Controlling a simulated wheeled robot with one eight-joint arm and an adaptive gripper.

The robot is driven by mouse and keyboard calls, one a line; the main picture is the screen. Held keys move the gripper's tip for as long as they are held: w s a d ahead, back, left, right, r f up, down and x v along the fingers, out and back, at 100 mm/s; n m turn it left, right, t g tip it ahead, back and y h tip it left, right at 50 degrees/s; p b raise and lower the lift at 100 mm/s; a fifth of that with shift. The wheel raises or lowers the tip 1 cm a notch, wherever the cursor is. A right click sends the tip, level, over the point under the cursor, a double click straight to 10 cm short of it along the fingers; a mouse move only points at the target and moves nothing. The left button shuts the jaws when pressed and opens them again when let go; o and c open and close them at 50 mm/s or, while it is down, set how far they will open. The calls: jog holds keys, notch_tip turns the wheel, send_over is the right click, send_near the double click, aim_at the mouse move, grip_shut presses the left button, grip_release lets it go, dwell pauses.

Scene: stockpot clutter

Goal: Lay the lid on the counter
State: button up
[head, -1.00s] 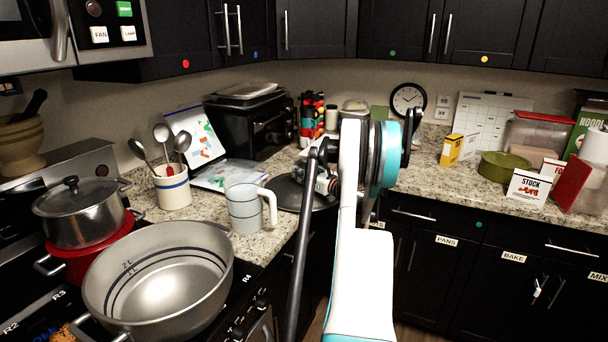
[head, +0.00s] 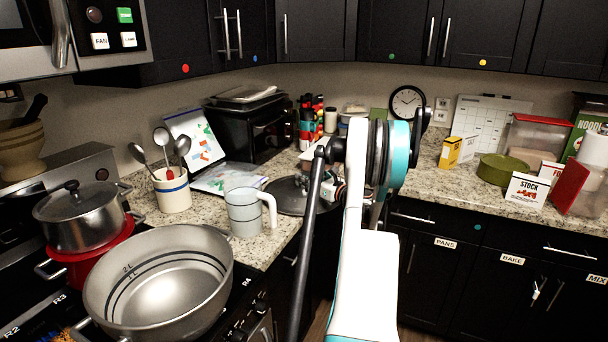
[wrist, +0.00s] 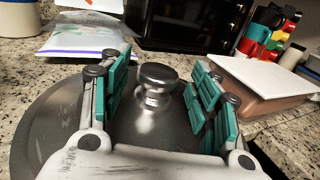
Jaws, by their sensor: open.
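The lid (wrist: 50,125) is a large grey disc with a shiny round knob (wrist: 157,76), lying on the speckled counter. In the head view the lid (head: 285,197) sits behind the measuring jug, partly covered by my arm. My gripper (wrist: 160,88) is open over the lid, its teal-padded fingers on either side of the knob with gaps showing. In the head view my arm hides most of my gripper. The large open stockpot (head: 160,285) stands on the stove at the front left, with no lid on it.
The grey measuring jug (head: 248,210) stands left of the lid. A flat white-topped box (wrist: 262,80) lies close to my gripper's right fingers. A utensil crock (head: 172,192), a lidded pot (head: 78,218) and a black toaster oven (head: 250,125) are around. Counter on the right holds boxes and a green pot (head: 493,168).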

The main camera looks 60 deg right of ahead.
jog(key=p+v, duration=0.1)
jog(key=v, duration=0.7)
jog(key=shift+s+a+p, duration=0.15)
jog(key=shift+s+p, duration=0.15)
jog(key=shift+s, duration=0.05)
